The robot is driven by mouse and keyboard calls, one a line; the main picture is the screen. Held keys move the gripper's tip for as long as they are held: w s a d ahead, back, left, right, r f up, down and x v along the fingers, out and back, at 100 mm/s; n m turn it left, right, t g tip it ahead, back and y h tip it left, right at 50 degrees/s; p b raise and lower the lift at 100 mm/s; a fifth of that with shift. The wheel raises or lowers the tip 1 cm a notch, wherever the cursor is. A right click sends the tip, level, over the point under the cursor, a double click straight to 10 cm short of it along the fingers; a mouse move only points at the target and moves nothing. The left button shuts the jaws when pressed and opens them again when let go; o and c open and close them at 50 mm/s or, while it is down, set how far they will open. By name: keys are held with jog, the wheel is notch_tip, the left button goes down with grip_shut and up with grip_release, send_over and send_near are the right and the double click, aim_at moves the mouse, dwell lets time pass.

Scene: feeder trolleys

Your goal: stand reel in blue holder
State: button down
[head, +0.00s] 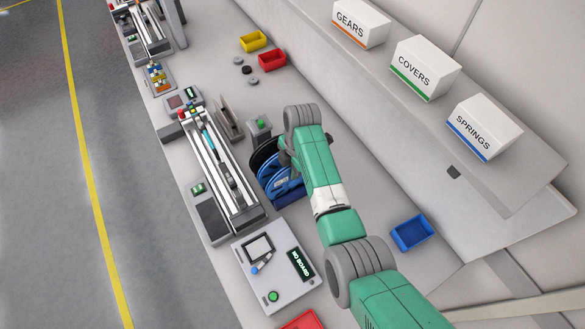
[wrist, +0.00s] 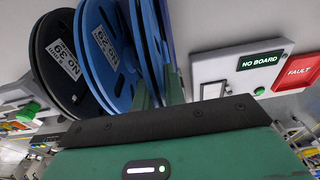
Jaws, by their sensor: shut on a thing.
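A blue reel (wrist: 150,40) stands on edge between the fingers of my gripper (wrist: 159,94), which is shut on it. In the head view the reel (head: 282,188) is partly hidden by my arm. A dark blue holder (head: 289,201) shows just beside and below it; a blue-purple edge (wrist: 173,40) shows right of the reel in the wrist view. I cannot tell whether the reel rests in the holder. Another blue reel (wrist: 108,50), labelled No 39, and a black reel (wrist: 66,62) stand upright to its left.
A panel reading NO BOARD (head: 274,266) lies in front, with a feeder track (head: 218,170) to the left. A blue bin (head: 411,233) is at right. Yellow (head: 253,41) and red (head: 272,59) bins sit at the back. Labelled boxes (head: 425,68) line the shelf.

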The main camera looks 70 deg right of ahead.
jog(key=shift+f, duration=0.25)
jog(key=c, duration=1.4)
grip_release()
jog(key=r, duration=0.7)
jog(key=shift+s+d+r, duration=0.25)
jog(key=shift+d+r, duration=0.1)
jog(key=shift+r, duration=0.05)
